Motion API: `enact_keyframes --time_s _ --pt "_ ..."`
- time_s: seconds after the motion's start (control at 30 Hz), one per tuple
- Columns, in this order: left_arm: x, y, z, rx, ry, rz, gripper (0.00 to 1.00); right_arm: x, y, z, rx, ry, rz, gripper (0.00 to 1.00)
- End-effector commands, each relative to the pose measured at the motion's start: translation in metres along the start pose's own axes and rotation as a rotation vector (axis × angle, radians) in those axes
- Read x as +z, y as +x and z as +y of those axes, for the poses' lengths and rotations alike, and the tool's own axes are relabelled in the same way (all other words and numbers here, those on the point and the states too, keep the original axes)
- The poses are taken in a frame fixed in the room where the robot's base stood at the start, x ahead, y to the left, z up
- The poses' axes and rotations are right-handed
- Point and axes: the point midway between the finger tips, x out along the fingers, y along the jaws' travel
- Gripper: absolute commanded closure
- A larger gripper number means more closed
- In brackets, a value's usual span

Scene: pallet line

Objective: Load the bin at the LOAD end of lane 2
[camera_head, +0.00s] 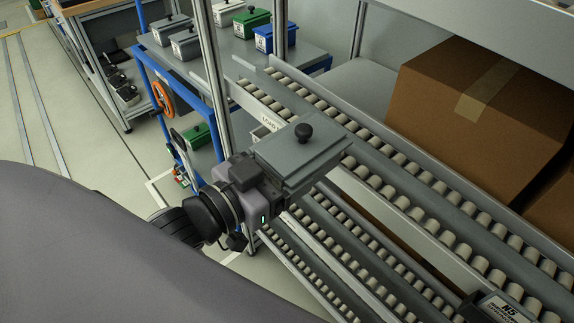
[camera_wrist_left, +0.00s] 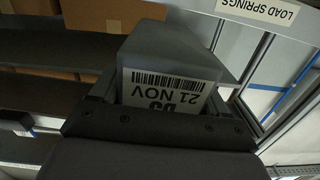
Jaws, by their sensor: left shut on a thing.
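My left gripper (camera_head: 262,184) is shut on a grey lidded bin (camera_head: 300,158) with a black knob. It holds the bin level in front of the rack, beside the LOAD label (camera_head: 270,122) on the rail. In the left wrist view the bin (camera_wrist_left: 165,62) shows a barcode label reading D3, 21 NOV, upside down. Upper roller lanes (camera_head: 385,180) run from the labelled end toward the lower right; the bin hides part of the near one. I see no lane number. My right gripper is not in view.
A rack post (camera_head: 213,70) stands close left of the bin. Lower roller lanes (camera_head: 345,240) lie beneath. A cardboard box (camera_head: 475,110) sits behind the lanes. A blue-framed cart (camera_head: 185,65) carries several lidded bins. A LOAD SPRINGS sign (camera_wrist_left: 258,10) shows in the wrist view.

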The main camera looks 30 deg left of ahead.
Motion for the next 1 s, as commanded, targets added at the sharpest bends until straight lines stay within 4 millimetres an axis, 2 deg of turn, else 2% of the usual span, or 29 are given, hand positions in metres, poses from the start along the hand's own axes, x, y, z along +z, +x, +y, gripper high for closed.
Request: enact_keyframes --time_s 0.17,0.43,1.0 --pt "-0.001 0.017 0.001 0.002 0.005 0.013 0.83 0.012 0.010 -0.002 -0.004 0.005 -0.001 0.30" --pt "-0.006 0.047 0.000 0.001 0.002 0.009 0.83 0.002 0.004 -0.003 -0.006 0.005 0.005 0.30" --pt "-0.007 0.111 0.001 0.001 0.001 0.009 0.83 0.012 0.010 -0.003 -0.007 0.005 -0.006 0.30"
